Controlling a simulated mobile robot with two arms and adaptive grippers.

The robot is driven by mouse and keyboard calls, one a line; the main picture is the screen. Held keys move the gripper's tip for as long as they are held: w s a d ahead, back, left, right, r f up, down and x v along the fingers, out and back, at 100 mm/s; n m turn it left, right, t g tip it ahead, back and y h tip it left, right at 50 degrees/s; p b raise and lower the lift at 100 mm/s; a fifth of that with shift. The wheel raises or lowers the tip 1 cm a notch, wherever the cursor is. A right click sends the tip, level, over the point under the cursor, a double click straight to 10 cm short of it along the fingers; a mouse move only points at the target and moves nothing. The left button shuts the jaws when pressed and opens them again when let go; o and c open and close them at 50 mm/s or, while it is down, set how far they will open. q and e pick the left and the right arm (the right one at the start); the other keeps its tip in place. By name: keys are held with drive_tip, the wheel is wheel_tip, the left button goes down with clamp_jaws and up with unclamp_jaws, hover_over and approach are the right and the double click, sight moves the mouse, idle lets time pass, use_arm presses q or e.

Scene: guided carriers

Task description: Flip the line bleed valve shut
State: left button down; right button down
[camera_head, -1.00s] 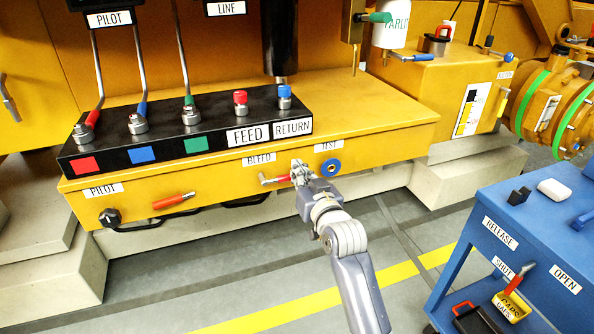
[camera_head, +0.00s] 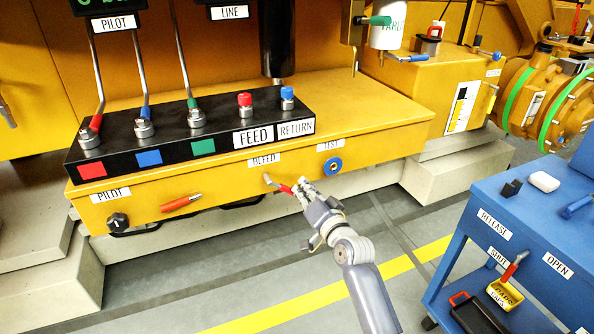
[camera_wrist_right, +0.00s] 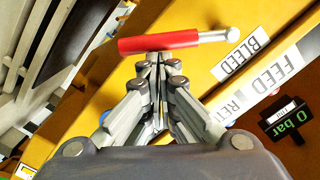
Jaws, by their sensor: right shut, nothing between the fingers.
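The bleed valve is a small lever with a red grip (camera_head: 284,188) and a bare metal stem, on the yellow cabinet front below the BLEED label (camera_head: 264,159). Its grip slants down to the right from the stem. In the right wrist view the red grip (camera_wrist_right: 158,42) lies across just beyond the closed fingertips (camera_wrist_right: 160,58). I cannot tell if they touch. My left gripper is not in view.
A blue TEST port (camera_head: 332,165) sits right of the lever. A black panel (camera_head: 190,138) with levers stands above. A blue cart (camera_head: 520,215) stands at right.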

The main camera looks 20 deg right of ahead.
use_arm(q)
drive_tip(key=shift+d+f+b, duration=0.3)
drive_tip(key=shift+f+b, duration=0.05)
use_arm(e)
drive_tip(key=a+f+m, duration=0.4)
drive_tip(key=f+m, duration=0.1)
drive_tip(key=m, duration=0.4)
drive_tip(key=shift+a+f+m, duration=0.2)
drive_tip(key=shift+a+m, duration=0.1)
